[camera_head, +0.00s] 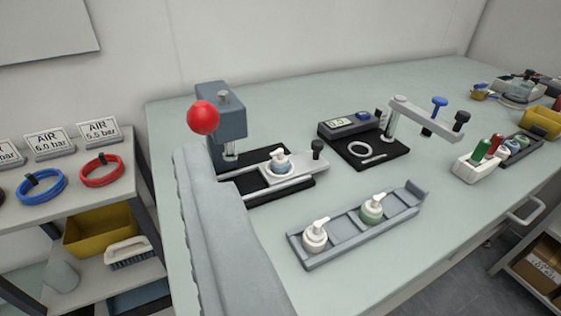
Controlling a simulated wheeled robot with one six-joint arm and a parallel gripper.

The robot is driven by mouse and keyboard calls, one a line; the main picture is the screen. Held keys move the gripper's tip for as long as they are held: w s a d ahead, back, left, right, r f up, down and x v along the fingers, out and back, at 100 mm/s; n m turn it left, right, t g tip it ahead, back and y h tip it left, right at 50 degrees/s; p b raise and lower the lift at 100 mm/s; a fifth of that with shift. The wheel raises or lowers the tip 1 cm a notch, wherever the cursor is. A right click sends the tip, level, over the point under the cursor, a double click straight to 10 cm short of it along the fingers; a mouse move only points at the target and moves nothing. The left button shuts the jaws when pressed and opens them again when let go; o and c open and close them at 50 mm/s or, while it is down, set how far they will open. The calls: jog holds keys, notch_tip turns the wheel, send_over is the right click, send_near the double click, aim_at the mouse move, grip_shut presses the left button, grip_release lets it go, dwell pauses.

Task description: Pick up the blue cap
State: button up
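No separate cap can be made out for certain as the blue cap. A small light-blue piece (514,146) sits in a dark holder (536,147) at the right of the table, too small to identify. A small jar with a blue-grey body and a white pump top (280,163) stands upright on the slide plate of a press (222,115). A grey rack (345,235) in front holds two similar jars, a pale pinkish one (314,238) and a green one (372,209). My gripper is not in view.
A test stand (365,150) with a blue-knobbed lever stands behind the rack. A white holder (478,166) with red and green pieces is at right. A long grey shape (215,235) covers the table's left edge. Shelves (70,180) stand left. The table's front right is clear.

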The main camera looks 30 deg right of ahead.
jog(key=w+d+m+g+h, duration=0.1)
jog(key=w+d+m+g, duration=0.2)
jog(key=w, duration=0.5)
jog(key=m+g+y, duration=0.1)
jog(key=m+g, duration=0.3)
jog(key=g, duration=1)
send_over(280, 149)
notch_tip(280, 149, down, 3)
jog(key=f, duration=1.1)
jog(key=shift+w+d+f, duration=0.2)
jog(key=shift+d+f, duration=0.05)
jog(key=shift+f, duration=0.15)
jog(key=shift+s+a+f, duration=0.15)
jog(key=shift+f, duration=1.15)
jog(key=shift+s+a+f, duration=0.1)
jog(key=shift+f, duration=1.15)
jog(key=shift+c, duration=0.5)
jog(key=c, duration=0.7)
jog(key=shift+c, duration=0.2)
